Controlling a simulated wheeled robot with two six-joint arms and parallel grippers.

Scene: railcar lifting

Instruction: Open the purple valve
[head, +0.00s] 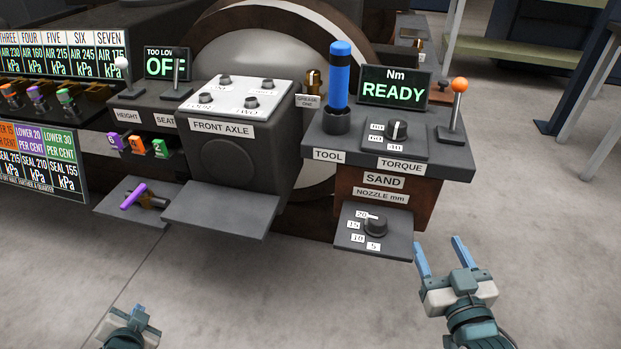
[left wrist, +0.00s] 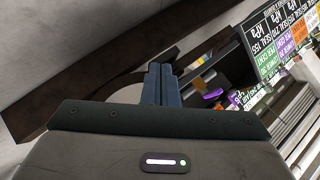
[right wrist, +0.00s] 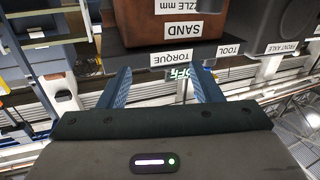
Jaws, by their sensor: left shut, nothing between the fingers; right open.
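A valve with a purple lever handle (head: 133,196) and a brass body (head: 152,201) sits on a grey shelf at the lower left of the console. The handle lies slantwise. A purple piece (left wrist: 212,94) also shows in the left wrist view, right of the fingers. Another valve with a purple handle (head: 38,94) stands in the row at the far left. My left gripper (head: 139,310) is shut and empty, low in front of the console and below the shelf valve. My right gripper (head: 440,250) is open and empty, right of the nozzle dial.
Grey shelf plates (head: 222,210) jut out below the front axle box (head: 232,140). The nozzle dial (head: 376,226) and tool station (head: 330,125) stand to the right. Numbered purple, orange and green blocks (head: 137,144) sit above the valve. The floor in front is clear.

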